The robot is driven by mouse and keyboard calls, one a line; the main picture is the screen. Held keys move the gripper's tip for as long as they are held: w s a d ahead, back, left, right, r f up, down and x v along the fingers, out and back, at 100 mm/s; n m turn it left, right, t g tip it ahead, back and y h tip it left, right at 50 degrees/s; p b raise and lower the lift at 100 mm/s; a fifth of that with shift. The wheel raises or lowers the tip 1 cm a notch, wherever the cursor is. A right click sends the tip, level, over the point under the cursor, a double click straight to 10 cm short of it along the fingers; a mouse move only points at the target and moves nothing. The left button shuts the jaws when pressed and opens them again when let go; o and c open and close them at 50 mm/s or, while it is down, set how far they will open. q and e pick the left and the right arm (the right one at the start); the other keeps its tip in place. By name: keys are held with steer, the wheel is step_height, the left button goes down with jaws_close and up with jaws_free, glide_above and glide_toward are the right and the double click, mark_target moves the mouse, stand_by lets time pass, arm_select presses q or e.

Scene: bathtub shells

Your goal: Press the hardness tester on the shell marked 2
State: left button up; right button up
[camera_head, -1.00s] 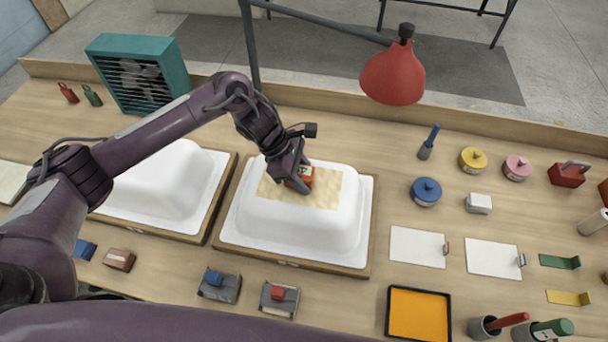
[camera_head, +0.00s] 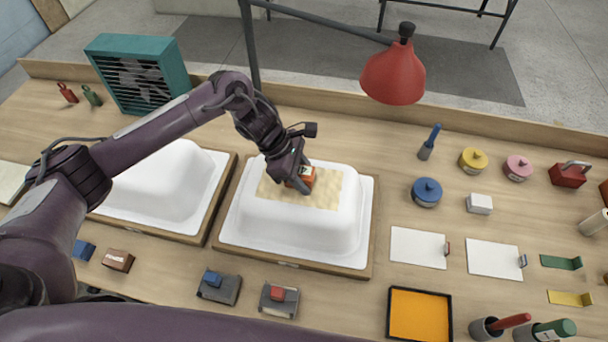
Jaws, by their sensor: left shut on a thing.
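My left gripper (camera_head: 296,181) is shut on an orange-red device with a small light face, the hardness tester (camera_head: 304,177). The tester is at the tan patch (camera_head: 324,190) on top of the right-hand white shell (camera_head: 300,228); whether it touches the patch I cannot tell. The other white shell (camera_head: 172,185) stands to the left, partly behind my left arm. Each shell sits on a wooden board. I can read no number on either shell. My right gripper is not in view.
A red lamp (camera_head: 393,75) hangs behind the right-hand shell. Blue (camera_head: 426,192), yellow (camera_head: 473,160) and pink (camera_head: 517,168) round tins stand to the right. White sheets (camera_head: 418,248) and an orange tray (camera_head: 419,314) lie nearer. A teal fan box (camera_head: 138,72) stands back left.

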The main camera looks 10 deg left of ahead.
mark_target(304, 172)
arm_select(q)
steer(key=shift+s+f, duration=0.25)
steer(key=shift+f, duration=0.05)
steer(key=shift+w+r+p, duration=0.2)
steer(key=shift+r+p, duration=0.25)
steer(key=shift+r, duration=0.8)
steer(key=shift+r+p, duration=0.7)
steer(key=shift+r, duration=1.8)
